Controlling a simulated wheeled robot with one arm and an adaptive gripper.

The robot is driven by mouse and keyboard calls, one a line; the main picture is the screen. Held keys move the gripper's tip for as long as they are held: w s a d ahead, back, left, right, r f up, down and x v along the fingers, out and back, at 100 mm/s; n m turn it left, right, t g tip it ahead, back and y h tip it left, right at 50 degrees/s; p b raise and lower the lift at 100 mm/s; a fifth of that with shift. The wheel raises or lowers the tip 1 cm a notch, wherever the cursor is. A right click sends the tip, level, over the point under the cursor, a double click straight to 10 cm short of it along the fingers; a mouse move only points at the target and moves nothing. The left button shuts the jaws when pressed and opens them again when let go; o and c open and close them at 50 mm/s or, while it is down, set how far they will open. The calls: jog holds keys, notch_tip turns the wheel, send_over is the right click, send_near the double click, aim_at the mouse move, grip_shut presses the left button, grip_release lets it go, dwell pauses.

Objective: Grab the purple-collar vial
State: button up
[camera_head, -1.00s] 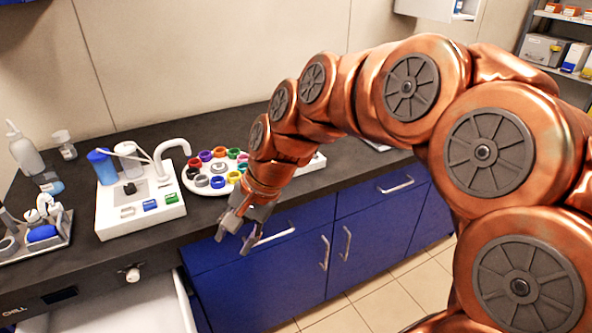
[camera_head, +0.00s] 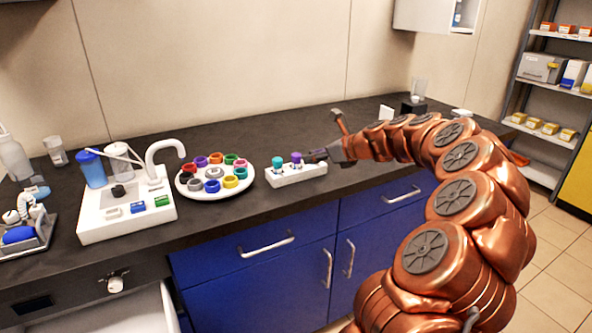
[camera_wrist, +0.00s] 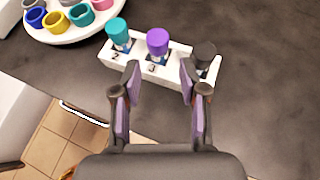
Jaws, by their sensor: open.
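The purple-collar vial (camera_head: 296,158) stands in the middle slot of a white rack (camera_head: 312,169) on the dark counter. In the wrist view the purple-collar vial (camera_wrist: 157,42) is just beyond the fingertips and between their lines, above the label 3. A teal-capped vial (camera_wrist: 118,33) stands to its left by the label 2, and a dark-capped vial (camera_wrist: 205,54) to its right. My gripper (camera_wrist: 160,74) is open and empty, its fingers spread and pointing at the rack (camera_wrist: 178,55). In the head view my gripper (camera_head: 318,155) is right beside the rack and partly hides its right end.
A round white tray (camera_head: 207,194) of coloured rings lies left of the rack. Farther left is a white device (camera_head: 125,225) with a curved spout and a blue cup. The counter behind the rack is clear. Blue cabinets (camera_head: 255,275) are below.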

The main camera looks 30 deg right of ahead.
aim_at(300, 159)
jog(key=shift+x, duration=3.35)
jog(key=shift+a+r, duration=0.15)
grip_shut()
